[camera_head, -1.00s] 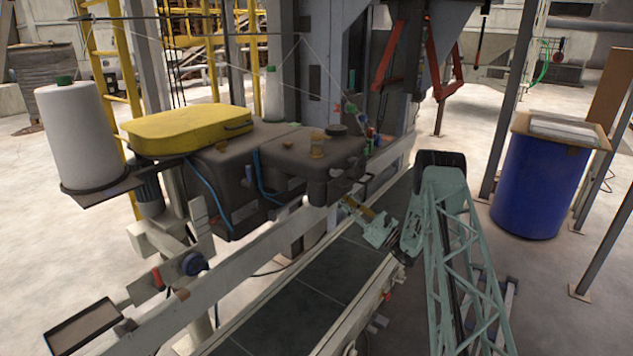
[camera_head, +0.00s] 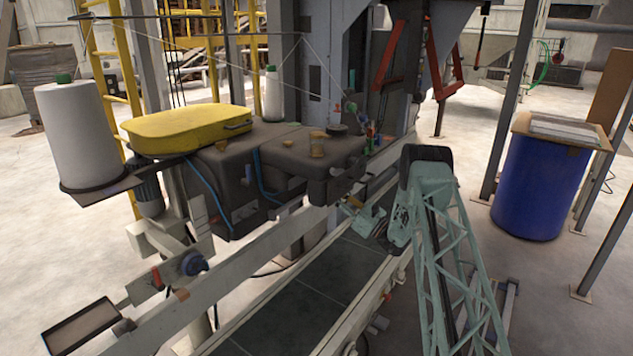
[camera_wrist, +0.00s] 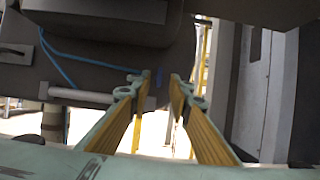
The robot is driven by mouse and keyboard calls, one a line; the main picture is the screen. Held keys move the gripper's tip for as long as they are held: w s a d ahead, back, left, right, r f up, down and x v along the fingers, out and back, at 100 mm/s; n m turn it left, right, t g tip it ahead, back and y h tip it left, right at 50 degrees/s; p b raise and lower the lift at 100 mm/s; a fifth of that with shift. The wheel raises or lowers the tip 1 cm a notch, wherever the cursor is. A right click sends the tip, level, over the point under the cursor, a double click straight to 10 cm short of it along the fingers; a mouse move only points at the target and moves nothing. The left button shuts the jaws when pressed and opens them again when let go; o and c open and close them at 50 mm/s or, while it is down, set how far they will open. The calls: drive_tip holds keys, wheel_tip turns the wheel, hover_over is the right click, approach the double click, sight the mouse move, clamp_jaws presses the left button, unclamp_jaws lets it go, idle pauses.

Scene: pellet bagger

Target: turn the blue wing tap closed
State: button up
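My gripper (camera_head: 346,208) is low beside the dark sewing head (camera_head: 316,158), over the conveyor, in the head view. In the wrist view my gripper (camera_wrist: 159,84) is open, its two ridged yellow fingers apart with nothing held between them. A small, dim blue shape (camera_wrist: 158,77) shows between the fingertips against the dark housing; it may be the blue wing tap, but it is too small to make out its wings or angle. Its distance from the fingertips cannot be told. In the head view I cannot make out the tap clearly.
A conveyor (camera_head: 312,289) with a pale rail runs under the arm. A yellow cover (camera_head: 187,128) and white thread cone (camera_head: 78,137) stand left. A dark blue round knob (camera_head: 194,264) is on the rail.

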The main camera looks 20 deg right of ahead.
drive_tip(key=b+x, duration=0.1)
drive_tip(key=x, duration=0.6)
drive_tip(key=shift+w+r, duration=0.2)
drive_tip(key=shift+w, duration=0.1)
drive_tip(key=shift+a, duration=0.15)
clamp_jaws()
